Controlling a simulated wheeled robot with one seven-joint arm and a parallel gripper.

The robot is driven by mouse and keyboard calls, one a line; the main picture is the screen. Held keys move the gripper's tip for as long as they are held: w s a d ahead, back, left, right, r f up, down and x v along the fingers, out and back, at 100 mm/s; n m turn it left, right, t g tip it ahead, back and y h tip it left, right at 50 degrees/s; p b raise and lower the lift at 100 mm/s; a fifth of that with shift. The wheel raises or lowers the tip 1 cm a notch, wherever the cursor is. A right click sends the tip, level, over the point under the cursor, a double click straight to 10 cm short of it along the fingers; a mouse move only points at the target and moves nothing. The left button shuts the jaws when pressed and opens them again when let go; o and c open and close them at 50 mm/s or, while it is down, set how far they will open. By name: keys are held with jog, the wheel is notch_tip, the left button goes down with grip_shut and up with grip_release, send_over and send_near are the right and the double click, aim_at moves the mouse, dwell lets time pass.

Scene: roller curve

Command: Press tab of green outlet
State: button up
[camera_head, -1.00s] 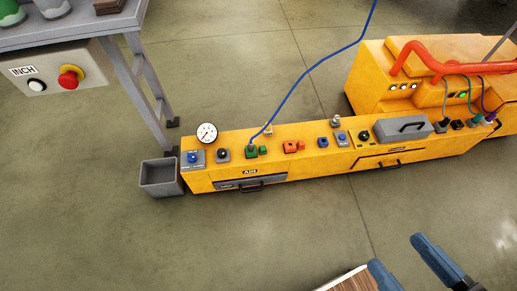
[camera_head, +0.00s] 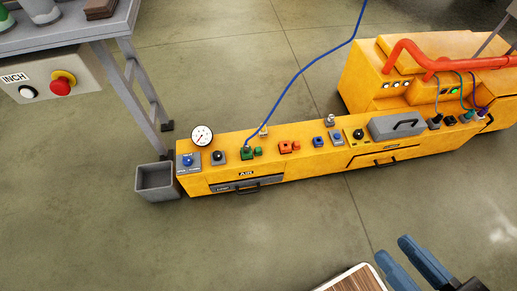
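The green outlet (camera_head: 246,153) sits on top of the long yellow cabinet (camera_head: 315,170), with a blue hose (camera_head: 303,80) running up from it. A small green tab (camera_head: 258,152) sticks out at its right side. My gripper (camera_head: 408,266) shows two blue fingers at the lower right, with a gap between them. It is open and well apart from the outlet, in front of the cabinet. Nothing shows between the fingers; their lower ends are cut off by the picture edge.
An orange outlet (camera_head: 287,147), blue outlet (camera_head: 319,141) and gauge (camera_head: 202,136) share the cabinet top. A grey bin (camera_head: 155,182) stands at its left end. A grey table (camera_head: 98,24) is at upper left. A wood-topped thing (camera_head: 355,279) lies at the bottom.

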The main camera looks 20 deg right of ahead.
grip_shut()
dwell(1.1)
